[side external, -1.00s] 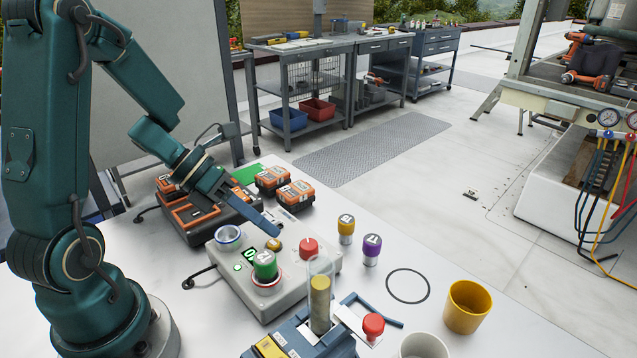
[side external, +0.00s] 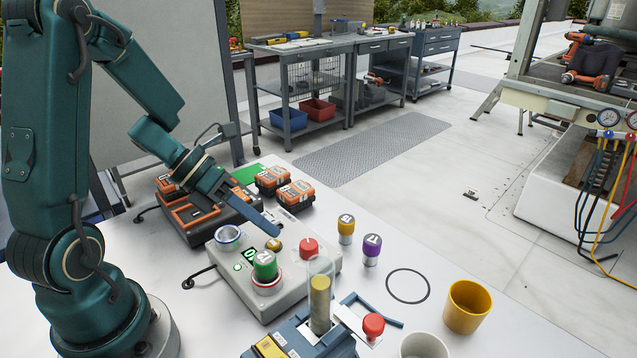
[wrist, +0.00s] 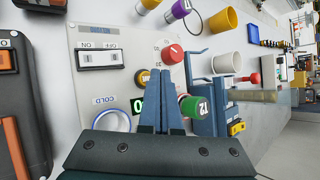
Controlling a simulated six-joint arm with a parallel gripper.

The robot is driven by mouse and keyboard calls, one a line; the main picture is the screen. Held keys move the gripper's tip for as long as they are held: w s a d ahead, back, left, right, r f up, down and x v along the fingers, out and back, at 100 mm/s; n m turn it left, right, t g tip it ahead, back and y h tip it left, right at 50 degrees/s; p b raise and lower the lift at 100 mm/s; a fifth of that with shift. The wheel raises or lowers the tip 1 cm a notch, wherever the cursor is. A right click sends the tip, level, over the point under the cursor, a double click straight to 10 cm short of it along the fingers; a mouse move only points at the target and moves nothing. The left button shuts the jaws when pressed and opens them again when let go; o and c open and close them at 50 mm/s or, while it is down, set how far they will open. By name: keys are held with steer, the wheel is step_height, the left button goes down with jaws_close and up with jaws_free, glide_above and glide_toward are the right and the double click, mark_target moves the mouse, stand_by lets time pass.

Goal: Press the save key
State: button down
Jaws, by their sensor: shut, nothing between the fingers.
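The grey console (side external: 310,268) stands on the white table and also shows in the wrist view (wrist: 87,75). A small brass-yellow button (side external: 273,245) is on its top; no save label is readable. My gripper (side external: 277,233) is shut and empty, its fingertips just above and beside that button. In the wrist view the button (wrist: 142,77) shows just left of my gripper (wrist: 160,71), partly covered by a finger. Whether they touch cannot be told. A green-digit display (wrist: 138,106) is partly hidden behind the fingers.
On the console are a red knob (side external: 308,247), a green-capped cylinder (side external: 265,264), a metal cup ring (side external: 228,236) and an ON/OFF switch (wrist: 100,58). Orange battery packs (side external: 295,193) lie behind. A blue fixture with a clear tube (side external: 320,268) stands in front. Yellow (side external: 346,222) and purple (side external: 371,246) capped cylinders stand right.

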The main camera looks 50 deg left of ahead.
steer(key=shift+f, duration=0.1)
steer(key=shift+f, duration=0.3)
steer(key=shift+f, duration=0.45)
stand_by(0.7)
steer(key=shift+r, duration=0.85)
steer(key=shift+r, duration=2.55)
